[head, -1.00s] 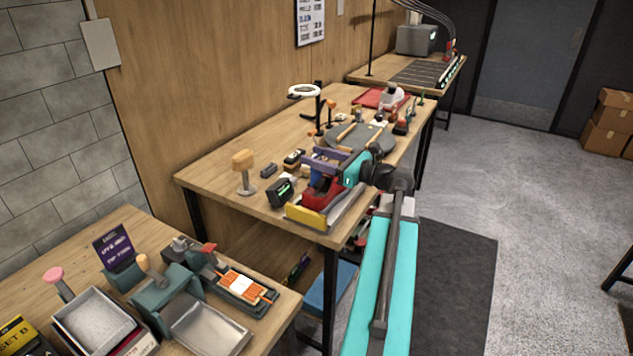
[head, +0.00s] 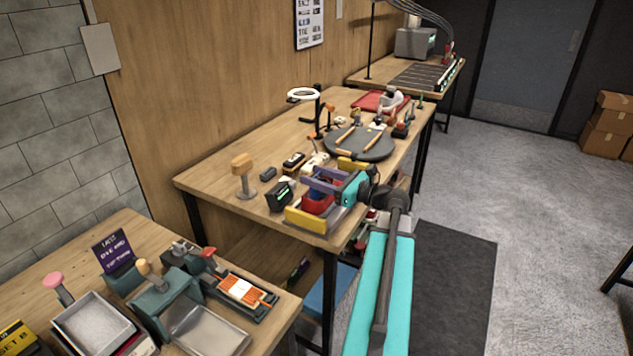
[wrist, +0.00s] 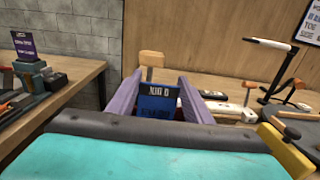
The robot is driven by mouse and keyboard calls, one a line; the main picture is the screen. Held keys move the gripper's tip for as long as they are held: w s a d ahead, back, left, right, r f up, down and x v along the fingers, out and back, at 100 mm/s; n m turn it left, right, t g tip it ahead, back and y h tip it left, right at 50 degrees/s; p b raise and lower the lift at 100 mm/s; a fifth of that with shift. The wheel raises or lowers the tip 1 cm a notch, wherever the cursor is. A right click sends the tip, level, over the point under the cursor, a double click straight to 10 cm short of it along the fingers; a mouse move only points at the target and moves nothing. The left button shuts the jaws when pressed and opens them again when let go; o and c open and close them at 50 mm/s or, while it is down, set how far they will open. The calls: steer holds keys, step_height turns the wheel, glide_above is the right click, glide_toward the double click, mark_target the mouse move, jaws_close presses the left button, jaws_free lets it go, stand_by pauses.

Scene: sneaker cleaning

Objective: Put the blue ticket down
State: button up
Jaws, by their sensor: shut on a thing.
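The blue ticket (wrist: 157,104), with pale markings near its top, stands upright between the two purple fingers of my gripper (wrist: 157,100) in the wrist view. My gripper is shut on it. In the head view, my gripper (head: 326,184) is low at a yellow-ended holder (head: 306,219) with a red part (head: 318,203), near the front edge of the middle table. The ticket's lower end is hidden behind the rim of my wrist. I cannot tell whether it touches the holder or the table.
A wooden-headed stamp (head: 243,175) and a dark device with a green display (head: 280,196) stand left of the holder. A round grey mat (head: 358,143) with tools lies behind. A bench with trays (head: 92,325) is at lower left.

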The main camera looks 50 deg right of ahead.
steer(key=shift+f, duration=0.95)
steer(key=shift+f, duration=0.1)
steer(key=o, duration=1)
steer(key=b+v, duration=0.1)
steer(key=v, duration=1.1)
steer(key=shift+b, duration=0.35)
